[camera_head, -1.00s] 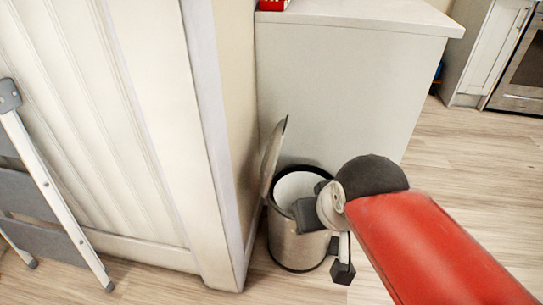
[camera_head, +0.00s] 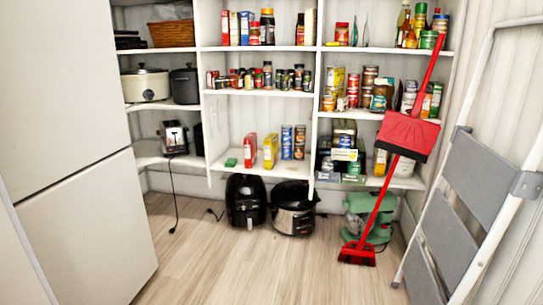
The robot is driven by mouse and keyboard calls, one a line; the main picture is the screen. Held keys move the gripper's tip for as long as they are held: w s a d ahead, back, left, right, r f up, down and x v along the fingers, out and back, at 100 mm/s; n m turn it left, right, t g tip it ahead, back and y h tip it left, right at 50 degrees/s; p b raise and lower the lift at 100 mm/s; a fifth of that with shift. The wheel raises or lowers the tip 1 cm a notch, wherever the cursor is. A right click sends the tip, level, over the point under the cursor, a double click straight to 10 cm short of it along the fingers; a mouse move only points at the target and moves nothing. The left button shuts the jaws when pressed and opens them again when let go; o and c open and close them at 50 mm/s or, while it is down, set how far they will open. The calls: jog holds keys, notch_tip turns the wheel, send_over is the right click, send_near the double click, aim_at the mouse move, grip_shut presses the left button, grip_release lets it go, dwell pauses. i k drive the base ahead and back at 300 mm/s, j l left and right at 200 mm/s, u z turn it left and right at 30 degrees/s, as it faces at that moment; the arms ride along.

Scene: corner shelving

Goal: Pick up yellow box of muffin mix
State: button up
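A yellow box (camera_head: 270,151) stands upright on the low middle shelf of the corner shelving, between a red box (camera_head: 249,149) and several blue cans. It looks like the muffin mix, but its label is too small to read. Another yellow item (camera_head: 335,78) stands on the shelf above and to the right; I cannot tell what it is. My gripper is not in view.
A red broom and dustpan (camera_head: 405,134) stand before the right shelves. A folded step ladder (camera_head: 474,180) is at the right, a white fridge-like cabinet (camera_head: 85,230) at the left. Black appliances (camera_head: 245,200) sit below the shelf. The floor (camera_head: 250,270) between is clear.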

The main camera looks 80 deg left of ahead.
aim_at(270, 143)
jog(key=u, duration=2.65)
jog(key=i+j+u, duration=0.1)
jog(key=i, duration=0.7)
jog(key=i+u, duration=0.1)
jog(key=i, duration=0.7)
jog(key=i+u, duration=0.1)
jog(key=i, duration=0.65)
jog(key=i+l+u, duration=0.1)
jog(key=i, duration=0.7)
jog(key=i+l+u, duration=0.1)
jog(key=i, duration=0.7)
jog(key=l, duration=0.1)
